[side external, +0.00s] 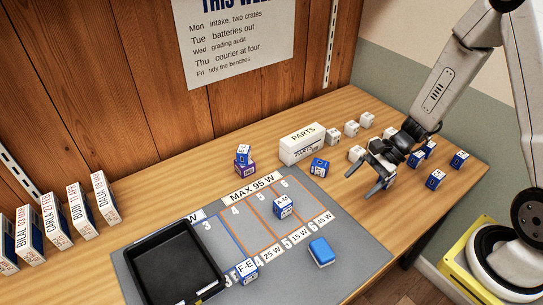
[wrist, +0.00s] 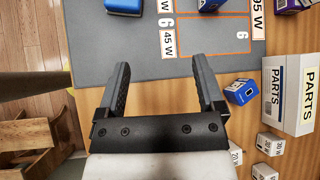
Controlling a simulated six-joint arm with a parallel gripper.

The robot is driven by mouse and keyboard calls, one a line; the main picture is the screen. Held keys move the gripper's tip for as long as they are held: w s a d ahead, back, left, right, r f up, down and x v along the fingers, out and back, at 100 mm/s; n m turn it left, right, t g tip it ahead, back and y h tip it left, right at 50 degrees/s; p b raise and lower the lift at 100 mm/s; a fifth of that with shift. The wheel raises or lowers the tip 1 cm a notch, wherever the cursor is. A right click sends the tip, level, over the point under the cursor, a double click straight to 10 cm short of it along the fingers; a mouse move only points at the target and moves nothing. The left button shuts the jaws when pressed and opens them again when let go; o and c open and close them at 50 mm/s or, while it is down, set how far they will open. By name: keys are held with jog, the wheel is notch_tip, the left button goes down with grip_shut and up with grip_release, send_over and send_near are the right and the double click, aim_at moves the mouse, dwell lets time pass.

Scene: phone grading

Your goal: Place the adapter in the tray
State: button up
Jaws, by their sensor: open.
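The black tray (side external: 133,262) lies at the left of the grey mat, with a small pale label inside near its front. Several small blue-and-white adapter blocks are about, and I cannot tell which one is meant. One marked K-M (side external: 283,207) sits on the mat grid, one marked F-E (side external: 246,270) beside the tray, and one (side external: 319,167) near the PARTS boxes; that last also shows in the wrist view (wrist: 240,92). My gripper (side external: 363,181) is open and empty above the bench, right of the mat; its fingers also show in the wrist view (wrist: 160,64).
White PARTS boxes (side external: 300,143) stand behind the mat (side external: 350,250). A blue rounded block (side external: 321,251) lies at the mat's front right. A stacked block pair (side external: 244,158) stands behind. Loose white cubes (side external: 351,129) and blue blocks (side external: 436,179) surround my gripper. Named boxes (side external: 106,197) line the left.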

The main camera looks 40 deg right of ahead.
jog(key=s+r+n+h, duration=0.3)
jog(key=r+n+h, duration=0.5)
jog(key=n, duration=0.9)
jog(key=shift+s+a+r+t+h, duration=0.25)
jog(key=shift+a+r+t+h, duration=0.2)
jog(key=shift+r, duration=0.2)
jog(key=shift+o, duration=0.9)
jog(key=shift+f, duration=0.1)
